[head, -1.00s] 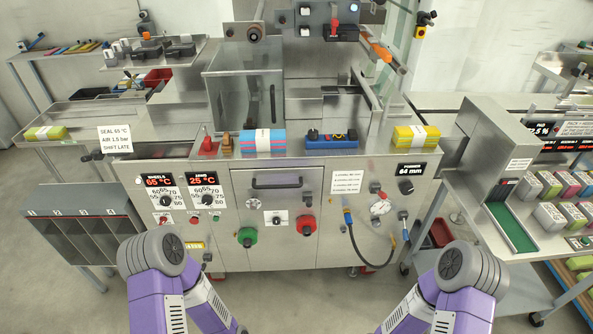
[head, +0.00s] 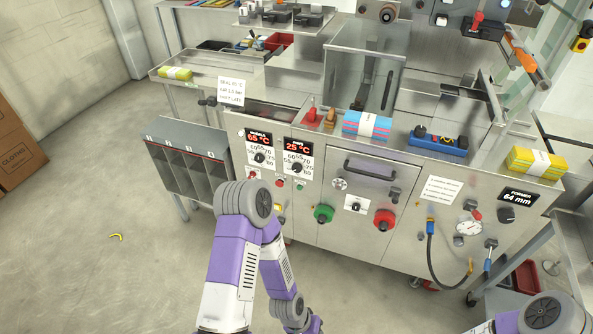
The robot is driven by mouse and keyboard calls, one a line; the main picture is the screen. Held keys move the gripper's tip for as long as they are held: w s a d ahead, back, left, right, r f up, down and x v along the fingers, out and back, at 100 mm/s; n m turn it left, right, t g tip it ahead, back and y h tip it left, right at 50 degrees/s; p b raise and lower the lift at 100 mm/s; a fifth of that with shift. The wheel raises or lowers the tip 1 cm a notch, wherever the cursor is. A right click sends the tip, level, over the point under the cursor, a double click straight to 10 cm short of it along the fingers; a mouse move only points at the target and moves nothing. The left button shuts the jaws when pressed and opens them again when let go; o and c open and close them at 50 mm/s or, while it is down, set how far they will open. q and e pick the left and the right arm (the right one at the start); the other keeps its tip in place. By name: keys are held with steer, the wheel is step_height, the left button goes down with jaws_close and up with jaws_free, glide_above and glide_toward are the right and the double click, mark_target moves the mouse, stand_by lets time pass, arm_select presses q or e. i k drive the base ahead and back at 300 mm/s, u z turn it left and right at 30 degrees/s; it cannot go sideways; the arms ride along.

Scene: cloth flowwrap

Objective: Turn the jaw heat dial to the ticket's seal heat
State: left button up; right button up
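The jaw heat dial (head: 297,167) is a black knob on a white scale plate at the left of the machine's front. The jaws display (head: 298,146) above it reads 25 °C. The ticket (head: 232,92) is a white card at the machine's back left; it has lines for seal, air and shift, but its seal number is too small to read surely. My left arm (head: 247,230) stands in front of the machine, below the dials, and its gripper is out of view. Only a part of my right arm (head: 545,318) shows at the lower right; its gripper is out of view.
The wheels dial (head: 260,157), under a 65 °C display, sits just left of the jaw dial. A green knob (head: 323,213) and a red knob (head: 384,219) are lower right. A grey slotted bin (head: 186,160) stands left. The floor at left is mostly open.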

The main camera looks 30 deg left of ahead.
mark_target(296, 167)
steer(key=u, duration=0.4)
steer(key=k, duration=0.45)
steer(key=u, duration=1.4)
steer(key=i, duration=1.1)
steer(key=z, duration=0.2)
